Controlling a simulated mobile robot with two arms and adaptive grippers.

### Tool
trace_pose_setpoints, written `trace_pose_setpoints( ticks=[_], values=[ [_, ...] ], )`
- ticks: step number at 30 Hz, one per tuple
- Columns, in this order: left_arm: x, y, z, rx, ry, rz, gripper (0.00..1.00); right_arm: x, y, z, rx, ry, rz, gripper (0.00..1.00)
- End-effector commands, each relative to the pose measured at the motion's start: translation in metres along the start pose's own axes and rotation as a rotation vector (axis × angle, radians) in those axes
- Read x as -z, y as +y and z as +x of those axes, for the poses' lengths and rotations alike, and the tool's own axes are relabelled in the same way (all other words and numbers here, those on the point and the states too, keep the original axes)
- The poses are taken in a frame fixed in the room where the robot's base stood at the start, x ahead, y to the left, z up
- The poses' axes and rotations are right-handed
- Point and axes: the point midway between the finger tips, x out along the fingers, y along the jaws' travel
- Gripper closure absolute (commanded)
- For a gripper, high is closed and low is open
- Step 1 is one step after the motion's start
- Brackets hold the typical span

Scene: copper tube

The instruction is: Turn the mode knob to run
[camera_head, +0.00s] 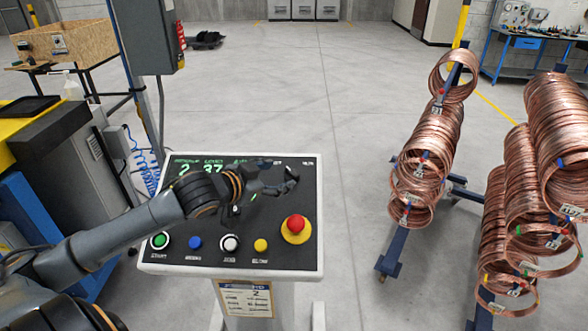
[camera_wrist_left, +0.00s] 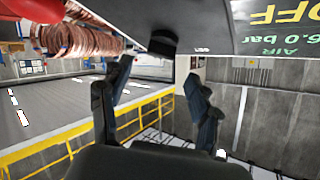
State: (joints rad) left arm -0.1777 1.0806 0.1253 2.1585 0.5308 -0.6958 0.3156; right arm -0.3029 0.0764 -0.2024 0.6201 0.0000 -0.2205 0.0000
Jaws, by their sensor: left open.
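The control panel (camera_head: 167,252) stands in front of me with a dark sloping face and green display text. A black knob (camera_wrist_left: 163,43) sticks out from the panel face in the left wrist view. In the head view my left gripper covers the knob's place, so its pointing direction cannot be told. My left gripper (camera_head: 284,181) is over the upper right of the panel, with my arm coming from the left. In the wrist view the left gripper's (camera_wrist_left: 159,82) two fingers are spread on either side below the knob, with nothing between them. My right gripper is not in view.
A red mushroom button (camera_head: 295,223) on a yellow base sits just below the left gripper. Green (camera_head: 160,240), blue (camera_head: 195,243), white (camera_head: 229,243) and yellow (camera_head: 261,245) buttons line the panel's lower edge. Racks of copper coils (camera_head: 432,140) stand at the right. Floor beyond the panel is clear.

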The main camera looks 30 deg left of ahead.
Motion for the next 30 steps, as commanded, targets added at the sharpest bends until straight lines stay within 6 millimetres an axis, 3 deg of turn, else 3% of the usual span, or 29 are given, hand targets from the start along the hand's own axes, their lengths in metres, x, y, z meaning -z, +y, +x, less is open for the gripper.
trace_pose_setpoints(
  ticks=[2,5,16,29,30],
  values=[
    [0.003,-0.002,0.009,0.001,0.002,-0.004,0.38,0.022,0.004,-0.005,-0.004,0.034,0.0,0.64],
    [0.004,0.0,0.021,-0.001,0.003,-0.002,0.38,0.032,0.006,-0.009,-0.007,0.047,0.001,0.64],
    [0.002,-0.001,0.067,0.0,0.001,-0.002,0.38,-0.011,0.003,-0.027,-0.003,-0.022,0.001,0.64],
    [0.0,0.001,0.076,-0.002,0.0,0.002,0.38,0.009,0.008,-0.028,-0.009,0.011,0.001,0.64],
    [0.0,0.001,0.076,-0.002,0.0,0.002,0.44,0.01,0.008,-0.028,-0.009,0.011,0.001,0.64]
  ],
)
